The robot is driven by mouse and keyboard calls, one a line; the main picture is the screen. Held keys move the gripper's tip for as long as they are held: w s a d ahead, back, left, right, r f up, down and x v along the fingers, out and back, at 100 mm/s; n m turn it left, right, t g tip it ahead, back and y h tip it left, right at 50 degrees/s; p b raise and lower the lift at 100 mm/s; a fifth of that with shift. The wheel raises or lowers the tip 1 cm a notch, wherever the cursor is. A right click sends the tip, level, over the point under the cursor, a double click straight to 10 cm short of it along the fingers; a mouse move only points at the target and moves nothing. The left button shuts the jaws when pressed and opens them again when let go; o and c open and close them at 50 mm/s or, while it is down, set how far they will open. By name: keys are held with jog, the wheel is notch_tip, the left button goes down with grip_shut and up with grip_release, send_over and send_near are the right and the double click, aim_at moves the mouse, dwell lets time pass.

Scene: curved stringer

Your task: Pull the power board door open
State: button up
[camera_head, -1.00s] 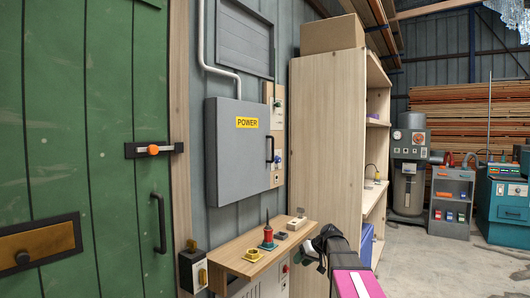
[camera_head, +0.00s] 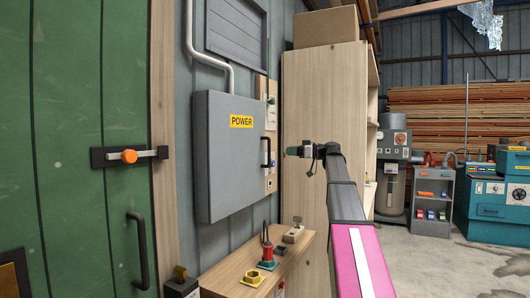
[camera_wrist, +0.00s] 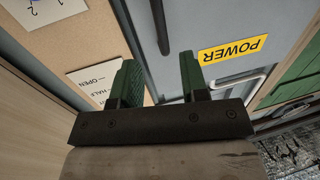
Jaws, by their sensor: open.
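The grey power board door (camera_head: 230,165) with its yellow POWER label (camera_head: 241,121) is shut on the wall box. Its black vertical handle (camera_head: 265,152) is at the door's right edge. My gripper (camera_head: 292,151) is to the right of the handle in the head view, apart from it in that picture. In the wrist view my gripper (camera_wrist: 160,80) is open, with two green-padded fingers and nothing between them. The handle (camera_wrist: 160,27) shows beyond the fingertips, roughly in line with the gap.
A wooden shelf (camera_head: 240,270) below the box holds a red-and-green tool (camera_head: 267,250) and small parts. A tall wooden cabinet (camera_head: 320,110) stands right behind my arm. A green door (camera_head: 70,130) is at left. Open floor (camera_head: 425,265) lies at right.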

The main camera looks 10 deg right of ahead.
send_over(269, 163)
jog(key=shift+w, duration=0.4)
jog(key=shift+d, duration=0.1)
grip_shut()
